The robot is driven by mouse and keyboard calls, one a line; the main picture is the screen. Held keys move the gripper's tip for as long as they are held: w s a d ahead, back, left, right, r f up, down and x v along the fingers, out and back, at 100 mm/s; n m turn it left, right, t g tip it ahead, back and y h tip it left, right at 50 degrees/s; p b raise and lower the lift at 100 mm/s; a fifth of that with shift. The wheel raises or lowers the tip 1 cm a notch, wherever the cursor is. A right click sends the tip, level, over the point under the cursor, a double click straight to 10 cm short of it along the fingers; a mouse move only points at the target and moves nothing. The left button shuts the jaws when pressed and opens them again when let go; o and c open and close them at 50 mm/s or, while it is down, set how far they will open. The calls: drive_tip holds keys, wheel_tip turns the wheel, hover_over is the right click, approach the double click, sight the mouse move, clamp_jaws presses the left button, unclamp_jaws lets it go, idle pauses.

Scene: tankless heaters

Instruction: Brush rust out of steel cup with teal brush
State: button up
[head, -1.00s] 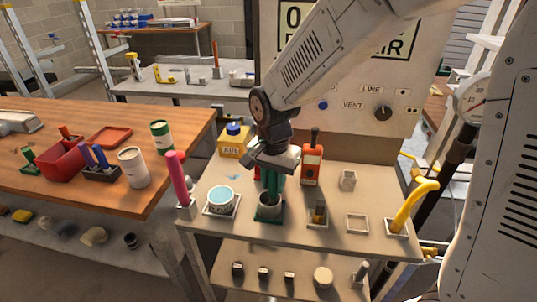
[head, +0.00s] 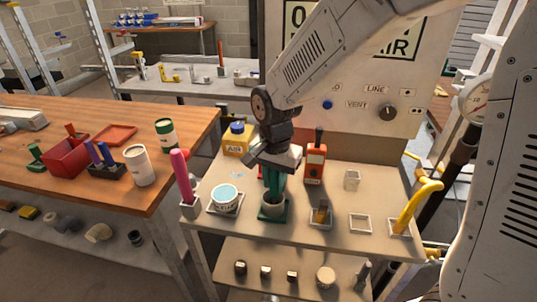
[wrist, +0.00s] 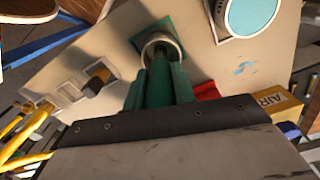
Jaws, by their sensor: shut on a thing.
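The teal brush (head: 272,177) is upright in my gripper (head: 274,170), which is shut on it. It shows in the wrist view (wrist: 158,88) as a teal handle running toward the cup. The steel cup (head: 272,208) stands on a green square base (head: 262,216) on the light cart top. In the wrist view the cup's round rim (wrist: 160,40) is at the brush's far end. The brush's lower end appears to be at or inside the cup mouth; its bristles and any rust inside are hidden.
Behind stand a yellow AIR can (head: 238,138) and a red bottle (head: 315,163). Right are small holders (head: 320,214) and a yellow hook (head: 424,195).

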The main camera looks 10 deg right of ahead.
drive_tip(key=shift+d, duration=0.4)
drive_tip(key=shift+d+r, duration=0.1)
drive_tip(key=shift+d, duration=0.1)
drive_tip(key=shift+w+r, duration=0.1)
drive_tip(key=shift+r, duration=3.8)
